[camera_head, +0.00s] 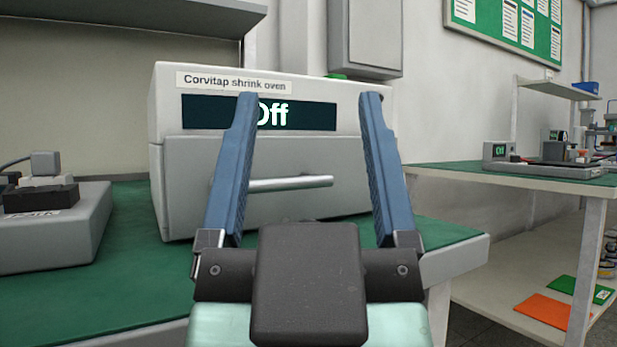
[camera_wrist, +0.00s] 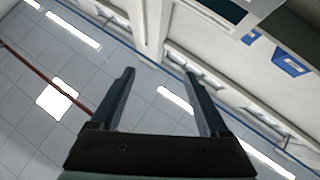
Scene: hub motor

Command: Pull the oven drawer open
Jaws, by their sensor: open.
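The shrink oven (camera_head: 350,110) is a pale grey box on a green-topped bench, labelled "Corvitap shrink oven". Its dark display (camera_head: 215,112) reads "Off". The drawer front (camera_head: 300,158) below it looks flush with the body, so the drawer appears shut. A horizontal metal bar handle (camera_head: 290,183) runs across the drawer front. My gripper (camera_head: 309,97) is open and empty, its blue fingers pointing up in front of the oven. The handle shows between the fingers; the gap in depth is unclear. The wrist view shows the open fingers (camera_wrist: 162,72) with no handle between them.
A grey device with a black block (camera_head: 40,197) stands on the bench (camera_head: 130,240) at left. A wall box (camera_head: 365,38) hangs behind the oven. Another green-topped bench (camera_head: 500,181) with equipment stands at right, and floor shows between the benches.

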